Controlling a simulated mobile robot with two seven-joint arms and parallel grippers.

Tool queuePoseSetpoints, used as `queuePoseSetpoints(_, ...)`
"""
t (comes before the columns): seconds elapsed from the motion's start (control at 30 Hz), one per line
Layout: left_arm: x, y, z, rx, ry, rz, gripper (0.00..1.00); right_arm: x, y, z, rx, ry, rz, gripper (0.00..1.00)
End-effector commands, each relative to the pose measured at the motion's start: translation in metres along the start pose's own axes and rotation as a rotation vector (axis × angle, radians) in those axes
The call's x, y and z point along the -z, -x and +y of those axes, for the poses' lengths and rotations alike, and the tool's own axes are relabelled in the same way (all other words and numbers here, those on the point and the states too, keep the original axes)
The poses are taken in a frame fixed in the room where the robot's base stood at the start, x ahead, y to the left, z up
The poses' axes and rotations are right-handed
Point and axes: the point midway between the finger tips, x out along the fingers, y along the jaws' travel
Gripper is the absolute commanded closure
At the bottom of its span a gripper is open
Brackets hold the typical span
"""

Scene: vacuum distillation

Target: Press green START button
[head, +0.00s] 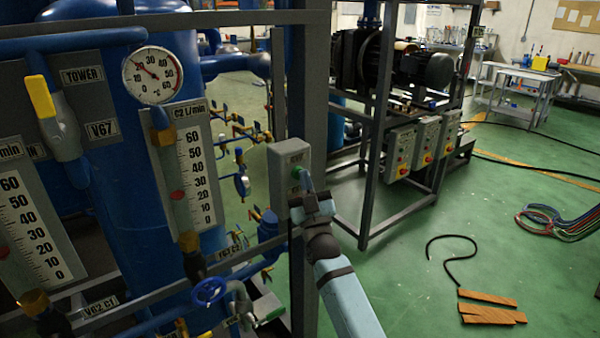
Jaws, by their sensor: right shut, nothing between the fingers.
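The green START button (297,173) sits on the front of a grey control box (291,153), mounted on a grey upright post in the middle of the head view. My right gripper (305,184) is shut and empty. Its fingertips are right at the button and cover part of it; I cannot tell whether they touch it or press it in. My right arm reaches up to the box from the lower right. The lower part of the box is partly hidden behind the gripper. My left gripper does not show.
Left of the box stand a blue tower (120,120), a round gauge (153,75), flow meters and blue pipes. A blue valve wheel (209,291) is low at the left. A pump frame (367,150) with switch boxes stands behind. Orange planks (490,314) and hoses lie on the green floor.

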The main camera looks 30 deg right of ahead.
Motion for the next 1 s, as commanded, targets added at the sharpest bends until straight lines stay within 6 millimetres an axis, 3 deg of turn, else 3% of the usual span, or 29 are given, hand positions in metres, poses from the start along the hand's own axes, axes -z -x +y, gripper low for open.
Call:
queuePoseSetpoints(0.27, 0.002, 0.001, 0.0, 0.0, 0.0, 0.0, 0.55, 0.0, 0.003, -0.001, 0.005, -0.002, -0.006, 1.0)
queuePoseSetpoints(0.73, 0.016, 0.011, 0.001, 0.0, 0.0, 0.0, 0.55, 0.025, 0.036, 0.024, 0.003, 0.0, -0.005, 1.0)
queuePoseSetpoints(1.0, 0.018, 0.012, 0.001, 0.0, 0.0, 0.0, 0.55, 0.029, 0.043, 0.029, 0.002, -0.001, -0.003, 1.0)
